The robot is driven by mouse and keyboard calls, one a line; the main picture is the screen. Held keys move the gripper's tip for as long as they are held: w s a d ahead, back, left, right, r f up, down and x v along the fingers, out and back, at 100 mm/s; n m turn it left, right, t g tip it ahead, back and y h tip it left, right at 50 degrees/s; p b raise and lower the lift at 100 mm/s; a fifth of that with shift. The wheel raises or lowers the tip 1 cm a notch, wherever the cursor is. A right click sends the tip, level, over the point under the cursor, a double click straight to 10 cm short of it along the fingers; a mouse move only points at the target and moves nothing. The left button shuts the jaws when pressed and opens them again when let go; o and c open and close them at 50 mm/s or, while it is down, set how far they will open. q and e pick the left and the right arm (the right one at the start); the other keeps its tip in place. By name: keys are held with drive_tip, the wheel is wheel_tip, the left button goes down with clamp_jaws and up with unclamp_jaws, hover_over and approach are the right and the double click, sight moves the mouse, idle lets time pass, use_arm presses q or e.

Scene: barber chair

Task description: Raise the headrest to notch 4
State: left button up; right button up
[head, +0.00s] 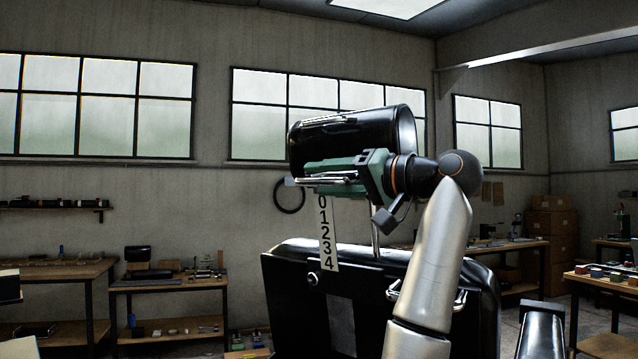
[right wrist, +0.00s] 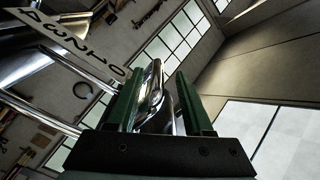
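The black, roll-shaped headrest (head: 345,138) with a chrome end cap stands well above the black chair back (head: 300,275) on chrome posts (head: 375,238). A white strip (head: 327,232) numbered 0 to 4 from top to bottom hangs under it. The 4 lies just below the chair back's top edge. My right gripper (head: 318,172) is at the headrest's underside. In the right wrist view its green fingers (right wrist: 160,95) stand apart, with a chrome bar (right wrist: 152,92) between them and a gap on the right side. My left gripper is not in view.
A small round knob (head: 313,279) sits on the chair back beside the strip. My right arm covers part of the chair back's right side. Workbenches (head: 170,284) stand behind at left, and others (head: 600,281) at right. The space above the headrest is clear.

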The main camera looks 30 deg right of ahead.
drive_tip(key=b+v, duration=0.3)
drive_tip(key=v, duration=0.8)
